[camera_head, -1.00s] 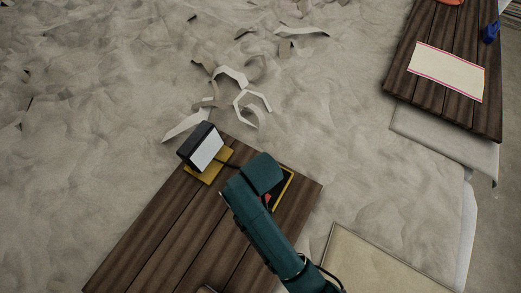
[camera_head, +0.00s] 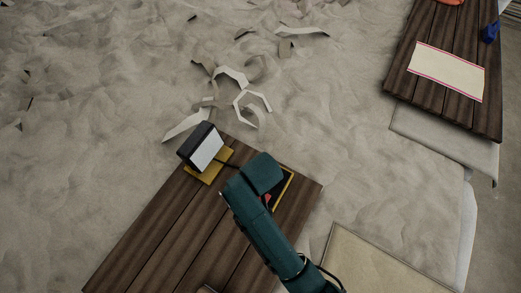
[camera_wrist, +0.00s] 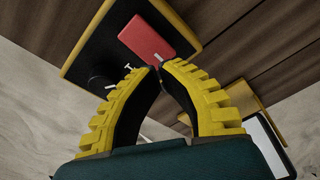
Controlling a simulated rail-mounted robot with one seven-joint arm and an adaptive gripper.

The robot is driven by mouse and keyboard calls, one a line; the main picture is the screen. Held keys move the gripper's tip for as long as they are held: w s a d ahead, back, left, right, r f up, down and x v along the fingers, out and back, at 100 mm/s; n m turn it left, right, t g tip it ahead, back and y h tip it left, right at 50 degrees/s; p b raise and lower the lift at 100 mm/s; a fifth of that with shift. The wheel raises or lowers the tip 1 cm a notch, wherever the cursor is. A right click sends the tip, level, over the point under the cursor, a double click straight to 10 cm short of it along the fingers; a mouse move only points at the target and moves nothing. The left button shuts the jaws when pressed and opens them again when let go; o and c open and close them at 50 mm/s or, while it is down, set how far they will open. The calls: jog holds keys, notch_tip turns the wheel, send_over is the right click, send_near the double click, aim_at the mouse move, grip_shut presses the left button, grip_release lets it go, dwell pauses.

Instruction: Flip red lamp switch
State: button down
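The red lamp switch (camera_wrist: 147,40) is a flat red rocker on a black panel (camera_wrist: 88,62) with a yellow edge. In the head view only a small red part of the switch (camera_head: 267,198) shows beside my arm. My gripper (camera_wrist: 160,66) has yellow ridged fingers with dark inner pads. Its tips meet, with nothing seen between them. In the wrist view the tips overlap the near edge of the switch; I cannot tell whether they touch it. The lamp (camera_head: 207,148), with a white face and black housing, stands on a yellow base (camera_head: 217,171).
The panel and lamp are on a dark plank table (camera_head: 165,225). A dark round knob (camera_wrist: 100,82) is on the panel beside the switch. A pale cushioned seat (camera_head: 385,265) is at the table's right. Another table (camera_head: 400,85) stands at the upper right.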

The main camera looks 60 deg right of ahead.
jog(key=shift+f+b, duration=0.75)
jog(key=shift+f, duration=1.15)
dwell(0.8)
notch_tip(320, 180, up, 3)
jog(key=p, duration=0.3)
jog(key=shift+f, duration=0.15)
jog(key=shift+r, duration=2.2)
